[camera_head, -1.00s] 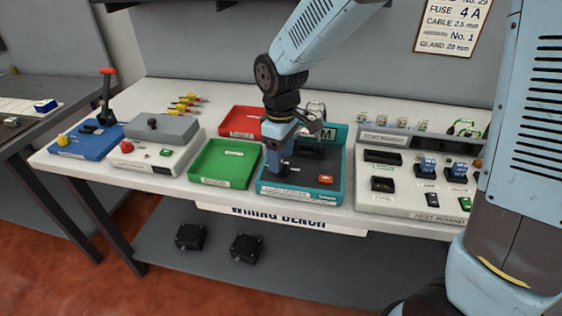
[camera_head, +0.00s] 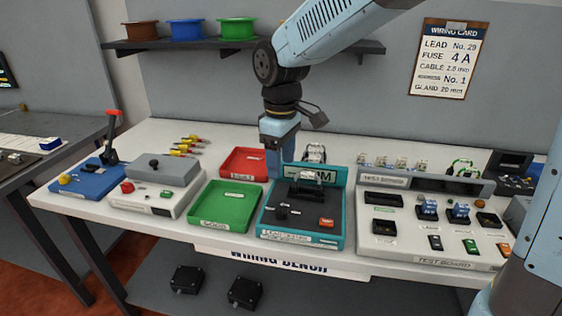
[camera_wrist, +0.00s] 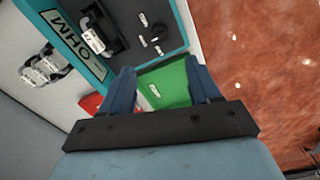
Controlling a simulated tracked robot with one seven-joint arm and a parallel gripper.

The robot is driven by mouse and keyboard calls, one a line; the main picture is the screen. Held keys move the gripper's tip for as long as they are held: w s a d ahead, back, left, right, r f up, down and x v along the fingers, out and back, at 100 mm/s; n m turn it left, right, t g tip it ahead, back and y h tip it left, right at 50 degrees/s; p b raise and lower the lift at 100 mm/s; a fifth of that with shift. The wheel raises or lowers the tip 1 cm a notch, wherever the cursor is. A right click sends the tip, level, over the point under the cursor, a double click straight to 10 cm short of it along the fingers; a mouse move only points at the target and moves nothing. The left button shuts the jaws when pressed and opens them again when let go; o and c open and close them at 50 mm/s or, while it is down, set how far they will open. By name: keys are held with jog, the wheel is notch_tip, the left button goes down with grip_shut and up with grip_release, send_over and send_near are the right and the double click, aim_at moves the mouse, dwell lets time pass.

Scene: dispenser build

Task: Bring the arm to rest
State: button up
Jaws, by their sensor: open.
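My arm reaches in from the upper right, bent at a dark wrist joint. My gripper (camera_head: 274,172) points down above the back left of the teal OHM station (camera_head: 347,215), by the red tray (camera_head: 244,163). In the wrist view my gripper (camera_wrist: 163,76) has two blue fingers wide apart with nothing held between them. The teal station (camera_wrist: 185,20) lies beyond the fingers. Its dark panel holds a black knob and small parts.
A test board (camera_head: 400,250) stands to the right of the station. A grey-lidded box (camera_head: 162,170) and a blue lever base (camera_head: 92,176) stand at left. A shelf (camera_head: 350,46) with several spools hangs behind the arm. A wiring card (camera_head: 447,60) is on the wall.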

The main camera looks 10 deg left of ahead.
jog(key=s+d+r+m+t, duration=0.1)
jog(key=d+r+m, duration=0.25)
jog(key=d, duration=0.55)
jog(key=s+d+r+m+t, duration=0.1)
jog(key=d+r+m+t, duration=0.2)
jog(key=d, duration=0.6)
jog(key=s+d+r+m+t, duration=0.1)
jog(key=s+d+m, duration=0.6)
jog(key=d, duration=0.6)
jog(key=shift+s+r+m+t, duration=0.2)
jog(key=shift+s+m+t, duration=0.15)
jog(key=shift+s, duration=0.9)
